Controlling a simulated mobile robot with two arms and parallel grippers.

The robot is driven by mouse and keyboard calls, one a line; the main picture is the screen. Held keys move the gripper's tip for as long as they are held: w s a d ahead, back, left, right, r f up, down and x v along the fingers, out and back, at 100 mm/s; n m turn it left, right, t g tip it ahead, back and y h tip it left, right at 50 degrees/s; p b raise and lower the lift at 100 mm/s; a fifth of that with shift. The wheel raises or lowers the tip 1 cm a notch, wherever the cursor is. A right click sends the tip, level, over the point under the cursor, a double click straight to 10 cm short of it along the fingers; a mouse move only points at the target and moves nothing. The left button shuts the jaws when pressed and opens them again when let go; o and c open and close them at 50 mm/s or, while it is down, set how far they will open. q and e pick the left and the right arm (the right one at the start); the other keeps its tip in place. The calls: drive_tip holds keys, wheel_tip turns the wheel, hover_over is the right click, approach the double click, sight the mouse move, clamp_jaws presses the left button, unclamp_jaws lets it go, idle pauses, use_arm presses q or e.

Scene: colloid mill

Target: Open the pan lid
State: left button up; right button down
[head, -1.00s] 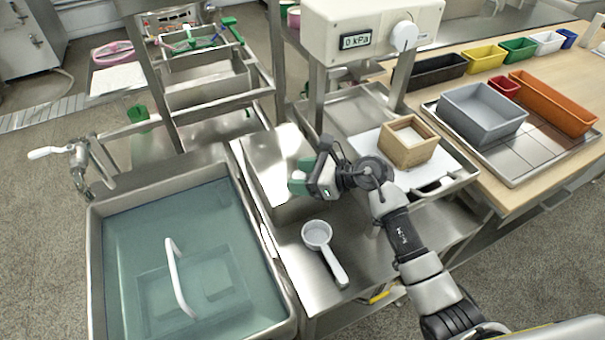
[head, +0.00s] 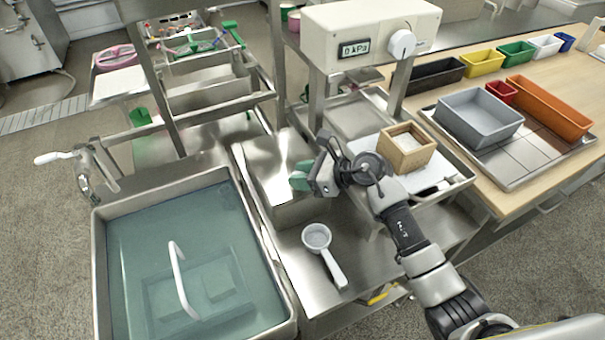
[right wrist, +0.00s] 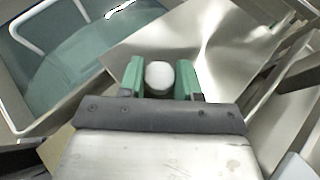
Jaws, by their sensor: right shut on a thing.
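A shiny stainless steel pan with a flat metal lid (head: 268,160) stands on the steel counter, right of the water basin. The lid also shows in the right wrist view (right wrist: 215,35) as a bright, reflective sheet. My right gripper (head: 298,179) reaches in from the right over the lid's right side. In the right wrist view its green fingers (right wrist: 160,80) are shut on a pale round knob (right wrist: 159,75). The knob's base is hidden, and I cannot tell whether the lid is lifted at all. My left gripper is not in view.
A water basin (head: 112,195) with a white handle (head: 178,280) lies at the left. A white scoop (head: 317,238) lies just in front of the pan. A wooden box (head: 407,162) stands on a tray to the right, and a pressure-gauge unit (head: 355,25) overhangs behind.

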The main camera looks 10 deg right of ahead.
sight(292, 169)
drive_tip(key=shift+m+g+h, duration=0.6)
drive_tip(key=shift+g, duration=0.3)
drive_tip(key=r+p, duration=0.1)
drive_tip(key=r, duration=0.1)
drive_tip(key=w+r+p, duration=0.1)
drive_tip(key=r+p, duration=0.1)
drive_tip(key=w+r+p, duration=0.1)
drive_tip(key=r+p, duration=0.1)
drive_tip(key=shift+a, duration=0.2)
drive_tip(key=shift+w+a+r+m+g+h+p, duration=0.25)
drive_tip(key=shift+w+r+g, duration=0.2)
drive_tip(key=shift+w+r, duration=0.25)
drive_tip(key=shift+w+a+r+m+g+h+p, duration=0.2)
drive_tip(key=shift+w+r+g, duration=0.25)
drive_tip(key=shift+r, duration=0.4)
drive_tip(key=shift+w+a+r+m+g+h+p, duration=0.15)
drive_tip(key=shift+w+a+r+m+g, duration=0.2)
drive_tip(key=shift+w+r, duration=0.35)
drive_tip(key=shift+s+d, duration=0.1)
drive_tip(key=shift+d, duration=0.05)
drive_tip(key=c, duration=0.8)
unclamp_jaws()
drive_tip(key=b+v, duration=0.2)
drive_tip(key=v, duration=0.9)
